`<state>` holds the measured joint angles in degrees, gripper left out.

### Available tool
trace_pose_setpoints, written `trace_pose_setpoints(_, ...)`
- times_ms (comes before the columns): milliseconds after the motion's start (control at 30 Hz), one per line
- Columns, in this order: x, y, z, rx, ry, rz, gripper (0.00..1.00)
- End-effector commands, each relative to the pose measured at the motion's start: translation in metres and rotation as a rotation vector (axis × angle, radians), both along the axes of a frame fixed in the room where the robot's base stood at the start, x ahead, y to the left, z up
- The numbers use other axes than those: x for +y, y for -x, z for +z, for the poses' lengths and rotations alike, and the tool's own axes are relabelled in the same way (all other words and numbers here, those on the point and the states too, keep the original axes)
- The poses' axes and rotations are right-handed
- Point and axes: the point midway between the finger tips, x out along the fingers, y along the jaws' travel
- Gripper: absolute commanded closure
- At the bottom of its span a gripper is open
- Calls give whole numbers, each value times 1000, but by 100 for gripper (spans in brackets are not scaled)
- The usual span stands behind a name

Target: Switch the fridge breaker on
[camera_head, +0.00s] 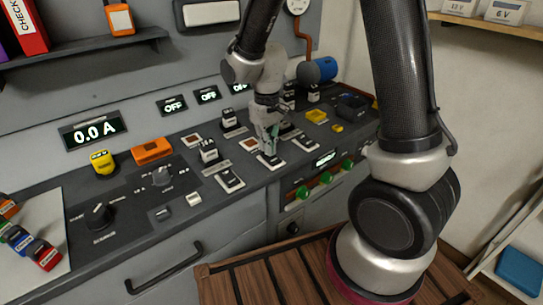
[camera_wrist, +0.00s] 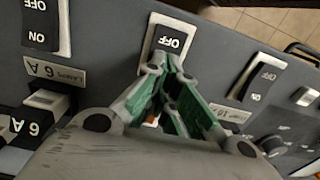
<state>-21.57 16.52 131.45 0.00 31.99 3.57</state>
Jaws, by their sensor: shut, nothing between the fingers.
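Several white-framed rocker switches sit in a row on the dark sloping panel. In the wrist view, the middle rocker (camera_wrist: 170,42) shows its OFF half, and my fingers cover its other half. A left rocker (camera_wrist: 40,25) shows OFF and ON, and so does a right rocker (camera_wrist: 260,82). I cannot read which one is the fridge breaker. My gripper (camera_head: 270,151) is shut and empty, with its tips right over the middle rocker. It also shows in the wrist view (camera_wrist: 168,68), with green finger pads. I cannot tell whether the tips touch the rocker.
Displays reading OFF (camera_head: 173,105) line the back wall beside a 0.0 A display (camera_head: 94,132). Black fuse blocks (camera_head: 208,152) stand behind the rockers. A rotary knob (camera_head: 99,214) and an orange block (camera_head: 152,150) lie left. Green knobs (camera_head: 325,191) line the front face.

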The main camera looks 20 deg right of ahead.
Motion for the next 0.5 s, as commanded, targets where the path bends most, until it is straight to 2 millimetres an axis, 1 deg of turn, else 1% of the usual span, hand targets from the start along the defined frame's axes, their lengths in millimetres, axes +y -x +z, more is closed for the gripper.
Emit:
trace_pose_setpoints(400,0,1,-7,2,1,0,100)
trace_pose_setpoints(500,0,0,-5,1,0,0,100)
